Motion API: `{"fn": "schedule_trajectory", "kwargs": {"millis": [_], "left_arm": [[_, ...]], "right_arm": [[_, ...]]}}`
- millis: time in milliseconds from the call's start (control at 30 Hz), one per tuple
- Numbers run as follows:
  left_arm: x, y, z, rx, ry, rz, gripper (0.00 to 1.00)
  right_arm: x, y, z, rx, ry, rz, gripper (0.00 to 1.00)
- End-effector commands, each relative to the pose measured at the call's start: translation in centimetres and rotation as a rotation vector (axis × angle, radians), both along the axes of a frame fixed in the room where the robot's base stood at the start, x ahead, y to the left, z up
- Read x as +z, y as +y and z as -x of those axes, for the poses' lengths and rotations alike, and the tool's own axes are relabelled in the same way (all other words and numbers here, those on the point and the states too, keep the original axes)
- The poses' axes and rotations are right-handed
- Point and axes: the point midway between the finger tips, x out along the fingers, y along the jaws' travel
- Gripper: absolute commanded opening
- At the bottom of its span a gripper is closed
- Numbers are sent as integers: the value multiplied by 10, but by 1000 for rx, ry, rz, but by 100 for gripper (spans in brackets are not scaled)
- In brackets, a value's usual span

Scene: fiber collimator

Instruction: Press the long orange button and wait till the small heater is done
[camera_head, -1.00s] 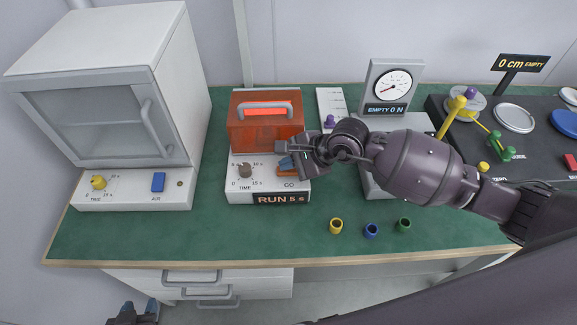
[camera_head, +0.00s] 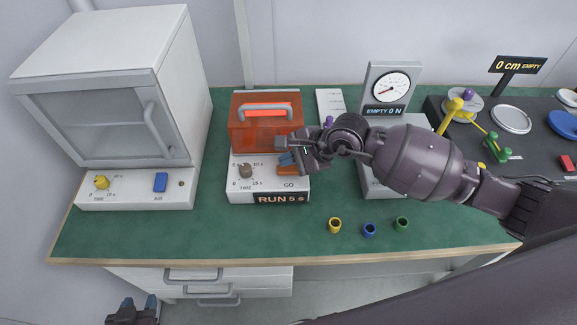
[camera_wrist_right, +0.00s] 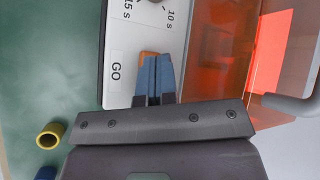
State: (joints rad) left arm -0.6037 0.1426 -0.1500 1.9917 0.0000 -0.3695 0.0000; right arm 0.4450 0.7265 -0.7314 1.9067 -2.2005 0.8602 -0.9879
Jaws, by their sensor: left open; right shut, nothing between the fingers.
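The small heater is a white box with an orange see-through cover (camera_head: 252,135), a grey handle and a bright red-orange glow inside. Its front has a dark time dial (camera_head: 246,171), the label GO and a sign (camera_head: 281,198) reading "RUN 5 s". The long orange button (camera_head: 289,170) is mostly hidden by my right gripper (camera_head: 285,159); an orange edge (camera_wrist_right: 149,54) shows at its fingertips in the wrist view. My right gripper's blue fingertips (camera_wrist_right: 154,75) are shut and empty, over the button; contact is unclear. My left gripper (camera_head: 138,304) is open at the bottom left, below the bench.
A large white oven (camera_head: 110,95) with a blue button stands to the left. Yellow, blue and green small rings (camera_head: 370,230) lie on the green bench (camera_head: 200,230) in front. A force gauge (camera_head: 388,88) and a dark board with coloured parts are on the right.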

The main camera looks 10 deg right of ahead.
Motion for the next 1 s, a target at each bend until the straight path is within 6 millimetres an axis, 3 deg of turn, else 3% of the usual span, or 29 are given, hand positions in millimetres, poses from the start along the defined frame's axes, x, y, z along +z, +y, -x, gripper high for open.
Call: {"fn": "schedule_trajectory", "kwargs": {"millis": [233, 800, 1000], "left_arm": [[4, -1, -4, -2, -9, 0, 43], [39, 0, -11, -2, -39, 0, 43], [39, 0, -8, 0, -34, 0, 43]], "right_arm": [[3, 0, 0, 0, -1, 0, 0], [48, 0, 0, 0, -2, 0, 0], [50, 0, 0, -1, 1, 0, 0]]}}
